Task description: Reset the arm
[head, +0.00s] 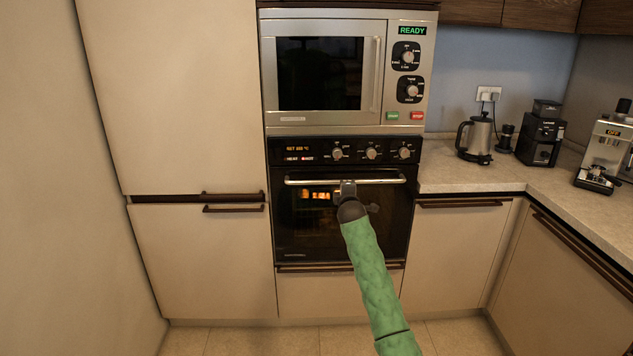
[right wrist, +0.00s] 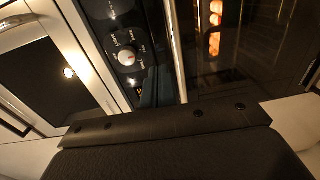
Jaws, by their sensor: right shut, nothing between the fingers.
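My right arm (head: 371,265), in a green sleeve, reaches up from the bottom of the head view. Its gripper (head: 348,186) is shut and empty, in front of the oven's metal handle bar (head: 300,181). In this view it overlaps the bar; I cannot tell whether it touches. In the right wrist view the dark gripper body (right wrist: 170,130) fills the bottom, and the handle bar (right wrist: 177,50) runs upward just beyond it. My left gripper is not in view.
The oven (head: 295,225) is closed with an orange glow inside. A microwave (head: 320,75) showing READY sits above it. Tall cabinets (head: 170,90) stand left. A kettle (head: 477,140), a black grinder (head: 540,140) and a coffee machine (head: 606,155) stand on the right counter (head: 450,175).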

